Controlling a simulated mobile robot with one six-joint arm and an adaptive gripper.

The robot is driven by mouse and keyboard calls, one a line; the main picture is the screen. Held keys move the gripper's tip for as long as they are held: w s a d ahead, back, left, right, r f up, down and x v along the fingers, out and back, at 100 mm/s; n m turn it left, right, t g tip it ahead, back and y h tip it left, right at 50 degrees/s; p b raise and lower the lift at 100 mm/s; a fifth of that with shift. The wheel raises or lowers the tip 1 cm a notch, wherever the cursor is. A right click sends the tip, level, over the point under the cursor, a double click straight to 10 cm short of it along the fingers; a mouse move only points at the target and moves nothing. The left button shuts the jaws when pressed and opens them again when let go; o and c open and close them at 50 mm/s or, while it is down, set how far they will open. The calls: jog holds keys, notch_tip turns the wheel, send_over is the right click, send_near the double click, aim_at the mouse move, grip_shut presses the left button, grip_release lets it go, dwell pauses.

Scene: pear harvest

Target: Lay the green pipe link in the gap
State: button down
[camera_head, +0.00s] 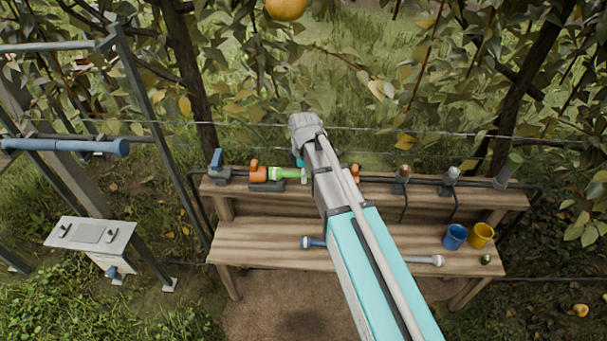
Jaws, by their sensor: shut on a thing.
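The green pipe link (287,172) lies level at the upper shelf, its left end against or very close to the left orange fitting (258,173). Its right part is hidden behind my arm. A second orange fitting (355,171) shows just right of my arm. My gripper (303,175) is mostly hidden by my wrist and is shut on the green pipe link. I cannot tell whether the link's right end meets the right fitting.
The wooden bench (255,238) has a raised back shelf with a black pipe, a blue valve (217,168) and upright nozzles (402,175). A blue cup (455,236) and a yellow cup (481,235) stand at the right. A blue-ended rod (314,242) lies on the lower shelf.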

jog(key=shift+f+b, duration=0.4)
jog(key=shift+f, duration=0.05)
dwell(0.3)
jog(key=shift+c, duration=2)
grip_release()
jog(key=shift+r, duration=0.15)
